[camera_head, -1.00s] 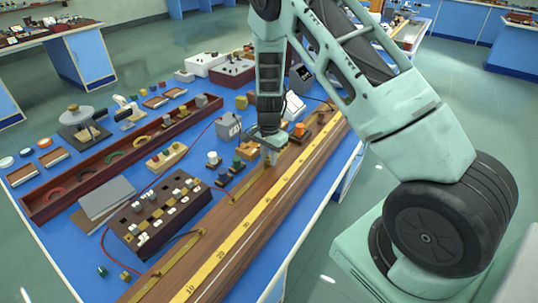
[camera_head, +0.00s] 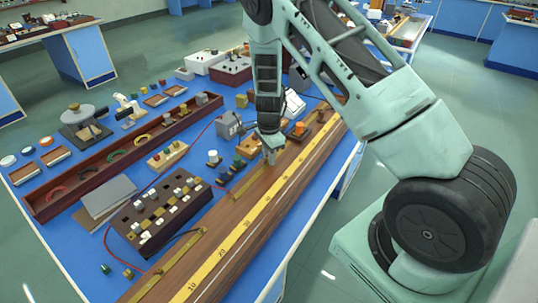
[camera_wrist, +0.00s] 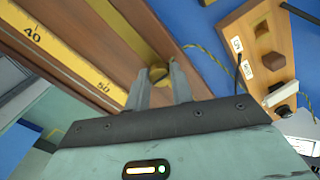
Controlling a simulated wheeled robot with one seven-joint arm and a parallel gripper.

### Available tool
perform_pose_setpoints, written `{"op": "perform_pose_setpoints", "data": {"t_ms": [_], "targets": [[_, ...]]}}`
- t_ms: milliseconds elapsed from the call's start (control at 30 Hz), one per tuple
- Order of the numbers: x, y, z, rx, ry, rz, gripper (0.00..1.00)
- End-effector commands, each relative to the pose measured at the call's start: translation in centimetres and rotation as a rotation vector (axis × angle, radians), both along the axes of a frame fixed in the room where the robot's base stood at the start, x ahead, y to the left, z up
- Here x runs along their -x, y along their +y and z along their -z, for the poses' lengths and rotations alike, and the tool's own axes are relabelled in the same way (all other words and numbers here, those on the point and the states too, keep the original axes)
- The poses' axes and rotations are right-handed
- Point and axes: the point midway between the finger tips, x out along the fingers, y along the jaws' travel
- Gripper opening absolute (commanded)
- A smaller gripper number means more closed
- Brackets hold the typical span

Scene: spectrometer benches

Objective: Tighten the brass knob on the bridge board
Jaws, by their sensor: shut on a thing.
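The bridge board (camera_head: 215,243) is a long brown wooden board with a yellow scale along it, lying along the near edge of the blue bench. It also shows in the wrist view (camera_wrist: 95,31). My gripper (camera_head: 270,158) points down at the board's brass strip, past its middle. In the wrist view my gripper's two fingers (camera_wrist: 160,84) are closed around the brass knob (camera_wrist: 158,73), which sits on the brass strip (camera_wrist: 140,35). The fingers hide most of the knob. In the head view the knob is hidden by the gripper.
A wooden block with knobs and white labels (camera_wrist: 245,50) stands close to the gripper. A dark box with rows of small blocks (camera_head: 160,212) and a long red-brown tray (camera_head: 125,152) lie to the left. Red and yellow-black wires run nearby.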

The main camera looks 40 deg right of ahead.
Motion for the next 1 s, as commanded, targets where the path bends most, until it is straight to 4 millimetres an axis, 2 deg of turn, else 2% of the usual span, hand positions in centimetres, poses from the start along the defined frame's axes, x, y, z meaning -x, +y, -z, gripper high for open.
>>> {"op": "perform_pose_setpoints", "data": {"t_ms": [167, 200, 267, 567, 667, 767, 1000], "targets": [[-0.2, 0.0, -0.1, 0.001, -0.005, 0.001, 0.00], [-0.2, 0.0, -0.1, 0.001, -0.005, 0.001, 0.29], [-0.1, -0.1, -0.1, 0.000, -0.004, 0.001, 0.45], [-0.1, 0.0, -0.1, 0.000, -0.002, -0.001, 0.45], [-0.1, 0.0, -0.7, 0.000, -0.003, -0.002, 0.45], [-0.2, 0.0, -2.1, 0.002, -0.005, -0.003, 0.45], [-0.2, 0.0, -7.5, 0.000, -0.007, -0.003, 0.45]]}}
